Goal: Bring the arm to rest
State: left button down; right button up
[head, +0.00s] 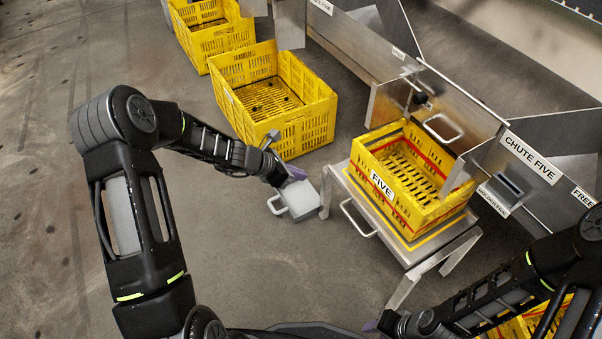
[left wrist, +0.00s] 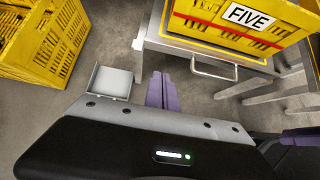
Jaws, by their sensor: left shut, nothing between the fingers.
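My left arm reaches in from the left of the head view. Its gripper (head: 294,172) hangs above the floor, left of the stand with crate FIVE. In the left wrist view its purple fingers (left wrist: 160,90) are together with nothing between them. My right arm comes in at the lower right. Its gripper (head: 372,326) is at the bottom edge, mostly cut off, and I cannot tell its jaw state.
Yellow crate FIVE (head: 372,184) sits on a metal stand (head: 440,247) with a handle, below chute five. A small grey tray (head: 301,202) is close to my left gripper. Another yellow crate (head: 305,130) stands on the floor behind. Floor at left is clear.

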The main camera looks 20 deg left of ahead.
dwell(0.4)
pick_arm(q)
jog(key=s+d+f+m+g+y, duration=0.3)
jog(key=s+f+m+g, duration=0.1)
jog(key=s+f+m, duration=0.95)
jog(key=s+d+m+g+h, duration=0.1)
jog(key=s+d+m, duration=0.5)
jog(key=s, duration=0.3)
jog(key=s+d+m+g, duration=0.1)
jog(key=s+d+m, duration=0.5)
jog(key=s, duration=0.2)
notch_tip(320, 180, up, 27)
jog(key=s+d+p, duration=0.1)
jog(key=p, duration=2.5)
jog(key=shift+s+d+f+m+p, duration=0.15)
jog(key=shift+d+m+p, duration=0.1)
jog(key=shift+m+p, duration=0.1)
